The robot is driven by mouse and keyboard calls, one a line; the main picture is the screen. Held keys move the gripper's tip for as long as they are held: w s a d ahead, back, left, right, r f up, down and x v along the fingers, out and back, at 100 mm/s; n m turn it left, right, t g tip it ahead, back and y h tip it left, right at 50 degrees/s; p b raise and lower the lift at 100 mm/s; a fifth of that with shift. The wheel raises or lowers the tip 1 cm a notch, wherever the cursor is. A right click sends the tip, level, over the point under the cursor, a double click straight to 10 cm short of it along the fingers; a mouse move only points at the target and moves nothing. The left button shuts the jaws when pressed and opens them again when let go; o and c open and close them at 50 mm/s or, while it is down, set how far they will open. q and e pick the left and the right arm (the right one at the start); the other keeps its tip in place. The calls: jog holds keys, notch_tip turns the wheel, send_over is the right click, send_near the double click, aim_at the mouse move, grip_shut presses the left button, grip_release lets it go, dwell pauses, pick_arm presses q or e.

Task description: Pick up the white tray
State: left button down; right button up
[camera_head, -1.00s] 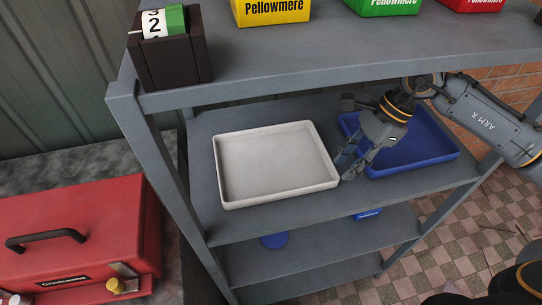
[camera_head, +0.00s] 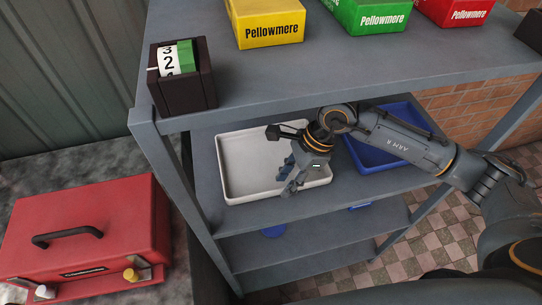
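The white tray (camera_head: 245,165) lies flat on the middle shelf, at its left part. It is shallow and looks empty. My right gripper (camera_head: 288,181) comes in from the right and is over the tray's right half, hiding part of its floor and far right rim. Its fingers point down and to the left and look spread apart with nothing between them. I cannot tell whether they touch the tray. My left gripper is not in view.
A blue tray (camera_head: 372,156) sits right of the white one, partly behind my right arm. The top shelf (camera_head: 300,75) overhangs, carrying a number block (camera_head: 181,78) and yellow (camera_head: 268,22), green (camera_head: 367,14) and red boxes (camera_head: 455,10). A red toolbox (camera_head: 85,235) stands left.

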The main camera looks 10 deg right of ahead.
jog(key=shift+x, duration=0.9)
jog(key=shift+c, duration=0.4)
grip_shut()
jog(key=shift+r, duration=0.2)
